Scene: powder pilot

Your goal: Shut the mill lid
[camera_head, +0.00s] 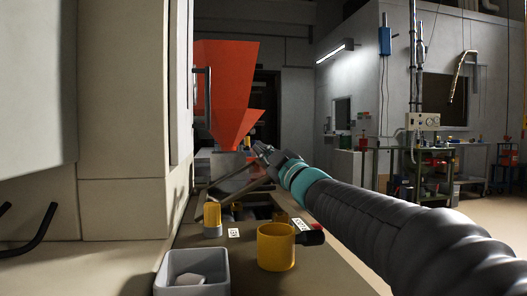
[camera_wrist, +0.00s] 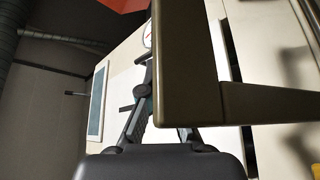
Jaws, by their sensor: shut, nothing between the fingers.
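The mill shows in the head view as a grey metal body (camera_head: 228,164) under a red hopper. A tilted grey plate (camera_head: 232,182), which looks like the mill lid, slants up from the bench top beside a dark opening. My gripper (camera_head: 261,149) is shut and empty, at the plate's upper right side. I cannot tell whether it touches the plate. In the wrist view a brown-grey slab edge (camera_wrist: 187,60) crosses close in front of my gripper and hides part of its fingers. I cannot tell for sure that this slab is the lid.
The red hopper (camera_head: 222,90) rises behind the mill. A yellow cup (camera_head: 276,247), a yellow-topped container (camera_head: 212,218) and a grey bin (camera_head: 192,275) stand on the near bench. A beige wall (camera_head: 120,130) closes off the left. Open floor lies to the right.

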